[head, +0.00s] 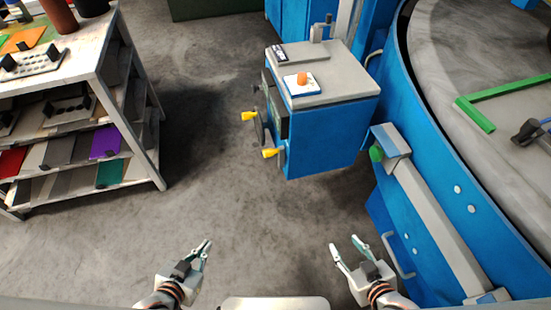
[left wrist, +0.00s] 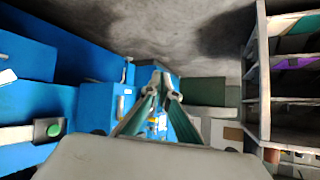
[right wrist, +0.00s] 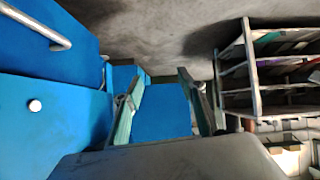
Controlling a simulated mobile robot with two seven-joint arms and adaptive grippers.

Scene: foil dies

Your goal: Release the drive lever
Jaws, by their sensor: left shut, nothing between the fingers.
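A blue cabinet (head: 325,140) with a grey top stands ahead. Two yellow-handled parts, an upper yellow handle (head: 249,116) and a lower yellow handle (head: 270,153), stick out from its left side by a dark round wheel. I cannot tell which one is the drive lever. My left gripper (head: 207,244) is shut and empty, low in the head view, well short of the cabinet; its tips meet in the left wrist view (left wrist: 161,78). My right gripper (head: 344,242) is open and empty, also short of the cabinet; its fingers stand apart in the right wrist view (right wrist: 157,74).
An orange button on a white plate (head: 302,85) sits on the cabinet top. A shelf rack (head: 140,120) stands at the left. A large round blue machine (head: 440,150) with a green knob (head: 376,153) fills the right. The grey floor between is clear.

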